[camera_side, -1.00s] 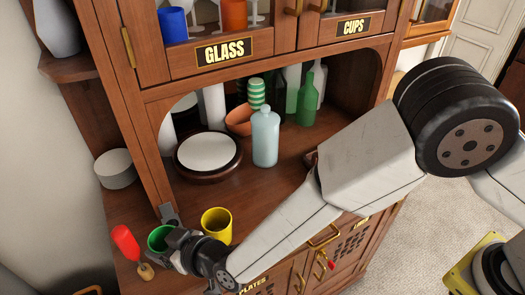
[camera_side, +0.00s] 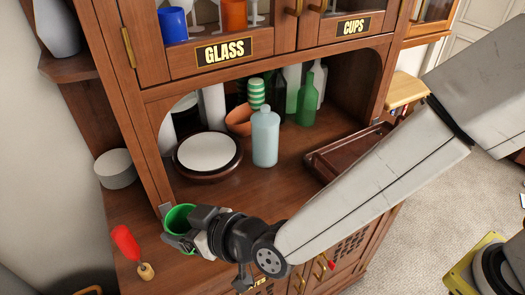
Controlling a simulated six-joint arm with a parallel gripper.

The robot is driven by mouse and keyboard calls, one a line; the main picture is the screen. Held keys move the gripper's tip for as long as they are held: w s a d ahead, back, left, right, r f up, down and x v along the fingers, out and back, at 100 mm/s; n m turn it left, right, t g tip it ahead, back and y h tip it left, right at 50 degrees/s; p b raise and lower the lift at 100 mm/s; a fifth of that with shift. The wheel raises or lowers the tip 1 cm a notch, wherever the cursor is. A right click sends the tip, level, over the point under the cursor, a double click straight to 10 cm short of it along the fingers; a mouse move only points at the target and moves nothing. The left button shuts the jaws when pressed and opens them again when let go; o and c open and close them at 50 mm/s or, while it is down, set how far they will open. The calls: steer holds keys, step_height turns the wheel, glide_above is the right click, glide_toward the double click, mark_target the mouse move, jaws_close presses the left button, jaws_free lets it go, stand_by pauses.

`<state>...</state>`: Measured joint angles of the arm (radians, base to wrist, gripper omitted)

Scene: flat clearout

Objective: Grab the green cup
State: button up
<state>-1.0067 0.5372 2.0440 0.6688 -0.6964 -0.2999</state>
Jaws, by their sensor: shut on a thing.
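The green cup (camera_side: 180,217) is upright or nearly so, with its open rim facing up, at the left of the cabinet's counter in the side view. My gripper (camera_side: 174,227) is shut on the cup, with one finger at its far left side and the other across its near side. The gripper hides the cup's lower part, so I cannot tell for sure how high it is above the counter.
A red-headed object with a wooden end (camera_side: 127,244) lies left of the cup. A white-topped round plate stack (camera_side: 208,152), a pale blue bottle (camera_side: 265,137) and a green bottle (camera_side: 306,98) stand behind. A brown tray (camera_side: 342,154) lies to the right.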

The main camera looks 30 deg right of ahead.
steer(key=w+d+v, duration=0.1)
steer(key=v, duration=0.7)
steer(key=shift+r, duration=0.2)
steer(key=shift+s+d, duration=0.15)
steer(key=shift+s, duration=0.05)
